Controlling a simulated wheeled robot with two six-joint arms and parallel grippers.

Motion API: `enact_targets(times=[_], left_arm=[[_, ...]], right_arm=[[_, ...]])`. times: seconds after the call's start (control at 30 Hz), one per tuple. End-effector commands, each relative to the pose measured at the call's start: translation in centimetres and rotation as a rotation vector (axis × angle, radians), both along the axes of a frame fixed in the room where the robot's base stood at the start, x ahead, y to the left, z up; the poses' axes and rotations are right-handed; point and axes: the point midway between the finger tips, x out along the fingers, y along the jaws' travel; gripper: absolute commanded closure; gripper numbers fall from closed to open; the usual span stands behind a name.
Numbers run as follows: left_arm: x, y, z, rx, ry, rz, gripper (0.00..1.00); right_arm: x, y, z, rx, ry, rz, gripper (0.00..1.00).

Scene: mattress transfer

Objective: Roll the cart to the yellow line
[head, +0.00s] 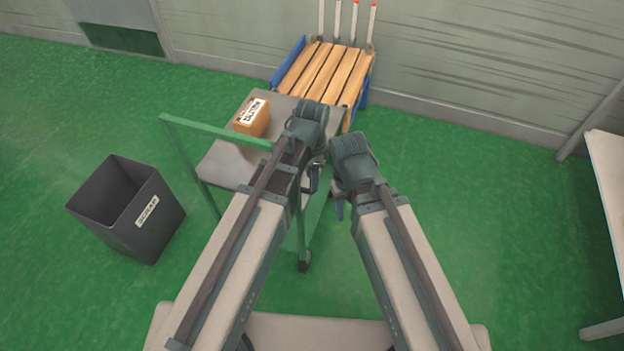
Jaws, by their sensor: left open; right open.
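The cart has a grey deck (222,167) and a green tubular handle (215,132) on its near side. A brown box (253,117) with a white label sits on the deck. My arms hide the cart's right part and the right end of the handle. My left gripper (315,180) is open, close to the handle's right end; I cannot tell if it touches. My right gripper (339,206) is open, just right of and lower than the left one, apart from the handle as far as I can see. No yellow line is visible on the green floor.
A dark bin (130,215) with a white label stands left of the cart. Behind the cart is a wooden slatted rack (325,72) with blue sides, against the wall. A white table (610,190) is at the right edge. Green floor (480,200) is clear between.

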Motion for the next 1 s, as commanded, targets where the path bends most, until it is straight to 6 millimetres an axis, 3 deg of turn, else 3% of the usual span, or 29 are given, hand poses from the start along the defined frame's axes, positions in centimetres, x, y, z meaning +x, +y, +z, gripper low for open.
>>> enact_targets(times=[0.1,0.4,1.0], left_arm=[[0.00,-0.01,0.07,0.000,0.000,0.000,0.48],[-0.06,-0.02,0.06,0.000,0.001,0.000,1.00],[-0.05,-0.09,0.07,-0.002,0.000,0.000,1.00]], right_arm=[[0.00,0.00,0.07,0.000,0.000,0.000,0.50],[0.00,0.00,0.06,0.000,0.000,0.000,0.50],[0.00,0.00,0.07,0.000,0.000,0.000,0.50]])
